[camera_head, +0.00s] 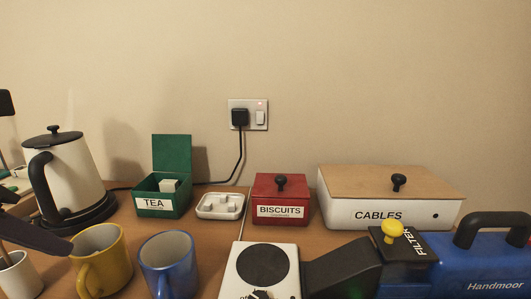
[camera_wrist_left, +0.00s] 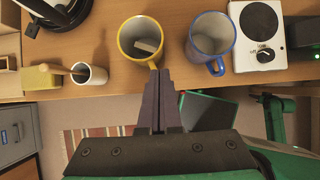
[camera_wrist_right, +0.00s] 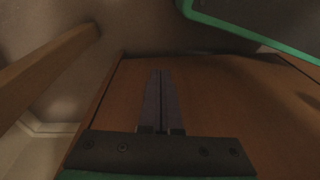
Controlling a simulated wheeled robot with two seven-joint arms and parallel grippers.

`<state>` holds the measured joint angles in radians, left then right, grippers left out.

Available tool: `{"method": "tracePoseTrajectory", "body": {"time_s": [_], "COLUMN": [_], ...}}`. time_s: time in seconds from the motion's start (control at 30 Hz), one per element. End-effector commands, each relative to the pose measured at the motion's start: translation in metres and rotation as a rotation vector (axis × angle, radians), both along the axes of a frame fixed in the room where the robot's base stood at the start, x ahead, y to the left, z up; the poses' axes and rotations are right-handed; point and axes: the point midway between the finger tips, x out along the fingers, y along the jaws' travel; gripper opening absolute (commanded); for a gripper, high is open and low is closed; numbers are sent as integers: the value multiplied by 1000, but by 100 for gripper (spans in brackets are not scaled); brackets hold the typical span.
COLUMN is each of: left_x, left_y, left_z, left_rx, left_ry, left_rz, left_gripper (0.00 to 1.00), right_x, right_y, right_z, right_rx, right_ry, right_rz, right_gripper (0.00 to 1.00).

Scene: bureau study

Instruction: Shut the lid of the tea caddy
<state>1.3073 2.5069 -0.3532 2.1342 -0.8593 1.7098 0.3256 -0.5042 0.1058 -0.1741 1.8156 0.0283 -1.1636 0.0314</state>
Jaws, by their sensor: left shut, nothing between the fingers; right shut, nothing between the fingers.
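The green tea caddy (camera_head: 180,203), labelled TEA, stands on the desk at centre left in the head view. Its lid (camera_head: 172,152) is open and stands upright at the back edge. A pale block (camera_head: 169,186) shows inside. My left gripper (camera_head: 62,246) is at the left edge of the head view, left of the caddy and apart from it. In the left wrist view my left gripper (camera_wrist_left: 159,76) is shut and empty, near the front of the mugs. My right gripper (camera_wrist_right: 160,76) is shut and empty beside a brown wooden panel, out of the head view.
A kettle (camera_head: 75,172) stands left of the caddy. A yellow mug (camera_head: 108,250) and a blue mug (camera_head: 168,265) stand in front. A white dish (camera_head: 220,214), a red biscuits tin (camera_head: 280,190) and a cables box (camera_head: 340,210) are to the right. A cord runs behind the caddy.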

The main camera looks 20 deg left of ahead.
Motion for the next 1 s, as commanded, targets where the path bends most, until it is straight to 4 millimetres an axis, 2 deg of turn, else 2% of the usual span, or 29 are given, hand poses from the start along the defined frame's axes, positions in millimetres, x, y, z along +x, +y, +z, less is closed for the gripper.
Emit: {"method": "tracePoseTrajectory", "body": {"time_s": [0.37, 0.9, 1.0], "left_x": [-3, -3, -3], "left_y": [-1, -1, -1], "left_z": [2, 69, 72], "left_rx": [0, 0, 0], "left_ry": [-1, 0, 0], "left_rz": [0, 0, 0], "left_gripper": [0, 0, 0], "right_x": [1, 1, 1], "right_y": [1, 1, 1], "right_z": [7, 54, 56], "right_rx": [3, 3, 3], "right_ry": [-1, -1, -1], "right_rz": [1, 1, 1], "right_gripper": [0, 0, 0]}}
